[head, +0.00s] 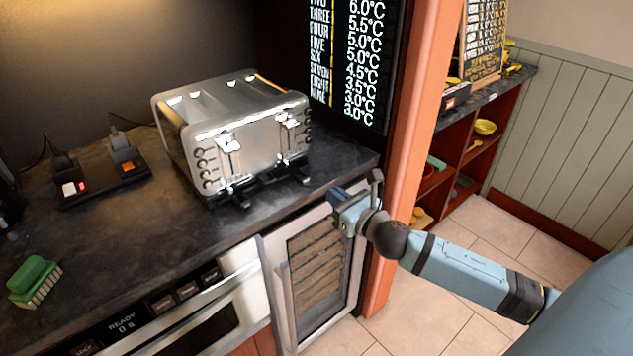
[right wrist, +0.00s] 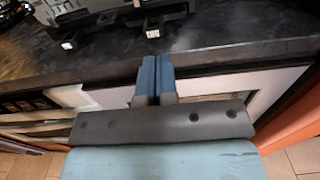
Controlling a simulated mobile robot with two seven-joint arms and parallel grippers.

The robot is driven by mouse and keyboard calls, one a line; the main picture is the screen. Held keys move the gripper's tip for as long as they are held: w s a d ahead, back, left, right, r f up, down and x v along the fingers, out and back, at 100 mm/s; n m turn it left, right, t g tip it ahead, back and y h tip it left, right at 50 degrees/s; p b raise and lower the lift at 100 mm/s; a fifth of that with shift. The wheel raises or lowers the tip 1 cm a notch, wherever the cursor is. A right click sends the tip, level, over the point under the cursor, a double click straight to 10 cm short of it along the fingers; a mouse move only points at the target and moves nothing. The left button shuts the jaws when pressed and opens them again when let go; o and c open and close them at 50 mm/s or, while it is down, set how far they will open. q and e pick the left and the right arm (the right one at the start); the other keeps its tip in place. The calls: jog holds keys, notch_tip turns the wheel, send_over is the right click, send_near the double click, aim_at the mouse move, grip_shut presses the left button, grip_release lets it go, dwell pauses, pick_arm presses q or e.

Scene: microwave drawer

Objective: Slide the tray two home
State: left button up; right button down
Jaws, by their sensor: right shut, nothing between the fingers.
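A glass-fronted cooler (head: 356,277) with a pale metal frame stands under the counter. Several wooden trays (head: 318,262) show behind its glass, stacked one above another. I cannot tell which is tray two, or whether any tray stands out. My right gripper (head: 338,196) is shut and empty at the counter's front edge, above the cooler's upper right part. In the right wrist view its two blue fingers (right wrist: 154,62) are together against the dark counter edge, with part of the pale cooler front below. My left gripper is not in view.
A steel toaster (head: 245,140) stands on the dark counter (head: 120,225). Left of the cooler is a microwave drawer front (head: 205,310). An orange post (head: 405,150) stands right of the cooler. A board (head: 355,60) lists temperatures. Tiled floor (head: 430,320) is clear.

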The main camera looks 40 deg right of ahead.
aim_at(310, 177)
jog(key=w, duration=0.6)
jog(key=shift+w+a, duration=0.25)
jog(key=shift+w, duration=0.1)
jog(key=shift+w+r+p, duration=0.15)
jog(key=shift+w+p, duration=0.15)
jog(key=shift+w, duration=0.1)
jog(key=shift+w+a+p, duration=0.1)
jog(key=shift+w+p, duration=0.2)
jog(key=shift+w, duration=0.7)
jog(key=shift+f, duration=0.2)
